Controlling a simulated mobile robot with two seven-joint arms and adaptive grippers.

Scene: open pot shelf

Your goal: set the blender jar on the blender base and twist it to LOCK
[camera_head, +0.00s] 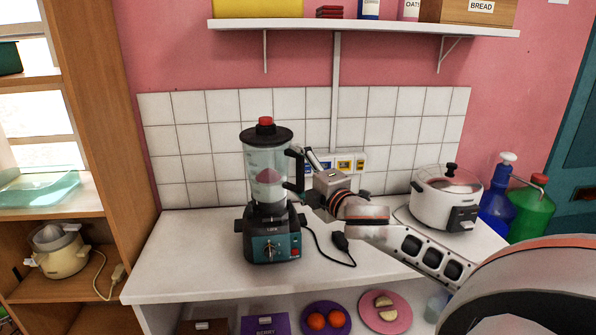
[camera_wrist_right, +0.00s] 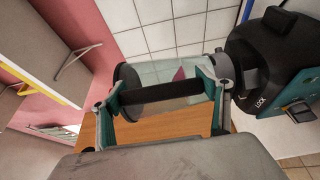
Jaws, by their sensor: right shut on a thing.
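The blender jar (camera_head: 264,162) is clear, with a black lid, a red knob and something pinkish inside. It stands upright over the teal and black blender base (camera_head: 270,247) on the counter. Its lower end meets the base's black collar; I cannot tell whether it is fully seated or locked. My right gripper (camera_head: 298,188) is shut on the jar's black handle, at the jar's right side. In the right wrist view the handle (camera_wrist_right: 165,93) lies between the two fingers (camera_wrist_right: 163,108), and the LOCK mark shows on the base (camera_wrist_right: 268,80). My left gripper is not in view.
A black plug (camera_head: 340,241) on a cord lies on the white counter (camera_head: 195,245). A white cooker (camera_head: 446,200) stands to the right, behind my right arm. Wall sockets (camera_head: 344,164) are behind the gripper. A shelf (camera_head: 370,27) hangs above. The counter left of the base is clear.

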